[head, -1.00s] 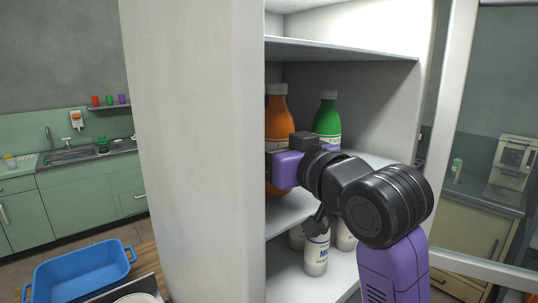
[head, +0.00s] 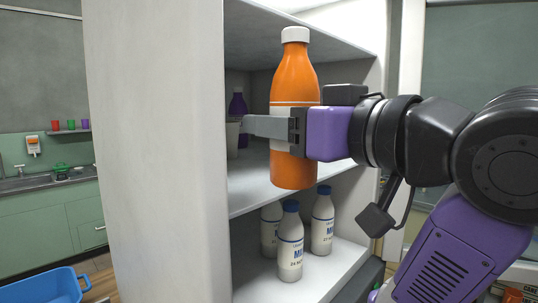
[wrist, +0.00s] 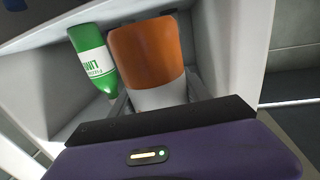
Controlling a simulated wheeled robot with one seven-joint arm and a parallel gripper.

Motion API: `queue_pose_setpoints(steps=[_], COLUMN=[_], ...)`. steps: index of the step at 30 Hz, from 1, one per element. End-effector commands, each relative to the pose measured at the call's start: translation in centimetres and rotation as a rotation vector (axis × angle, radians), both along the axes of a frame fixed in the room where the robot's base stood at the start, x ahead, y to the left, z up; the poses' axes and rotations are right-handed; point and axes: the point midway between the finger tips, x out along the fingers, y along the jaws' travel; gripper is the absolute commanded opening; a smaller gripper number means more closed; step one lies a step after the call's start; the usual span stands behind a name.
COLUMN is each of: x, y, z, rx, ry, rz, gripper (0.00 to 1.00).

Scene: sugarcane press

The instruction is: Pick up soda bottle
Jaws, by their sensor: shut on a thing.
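An orange soda bottle (head: 294,85) with a white cap and a pale label band is upright in the head view. My gripper (head: 285,130) is shut on it around the label. The bottle is held in front of the shelf opening, its base clear of the shelf board. In the wrist view the orange bottle (wrist: 148,55) sits between the fingers. A green bottle (wrist: 90,55) with a white label shows beside it in the wrist view; it is not visible in the head view.
The white cabinet (head: 155,150) has its side wall at left. A purple bottle (head: 238,104) stands on the middle shelf (head: 250,192). Several milk bottles (head: 290,245) stand on the lower shelf. A blue bin (head: 45,288) is at lower left.

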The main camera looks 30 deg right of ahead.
Motion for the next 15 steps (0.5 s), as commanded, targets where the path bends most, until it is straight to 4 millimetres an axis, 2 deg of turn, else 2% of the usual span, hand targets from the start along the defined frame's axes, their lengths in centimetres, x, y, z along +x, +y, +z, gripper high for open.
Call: queue_pose_setpoints(steps=[1, 5, 15], x=[-0.6, -3.0, -4.9], y=[-0.1, -0.5, -0.9], z=[-0.6, -0.4, 0.2], rx=[-0.001, -0.002, 0.001], ry=[-0.009, -0.011, -0.010], rz=[-0.002, -0.003, -0.002], gripper=[0.00, 0.00, 0.00])
